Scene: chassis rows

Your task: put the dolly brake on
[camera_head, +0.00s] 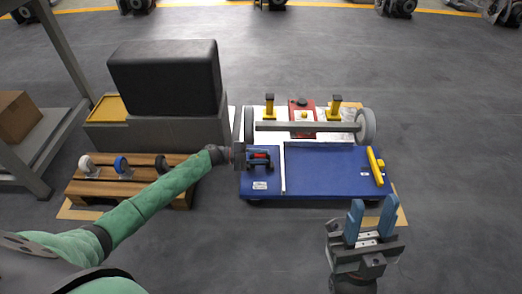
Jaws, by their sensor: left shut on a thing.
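My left gripper (260,157) reaches in from the left over the dolly's left section. It is shut on a small red part (259,156), mostly hidden between the dark fingers; I cannot tell its full shape or whether it is the brake. A yellow bar (376,166) sits at the dolly's right end. My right gripper (371,220) is open and empty, in front of the dolly's right corner, fingers pointing up in the picture.
Behind the dolly stand a grey axle (305,126) with wheels, yellow posts and a red block (302,112). At left are a black block (168,77) on a grey base, a wooden pallet (110,185) with casters, and a shelf (40,150). Floor at right is clear.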

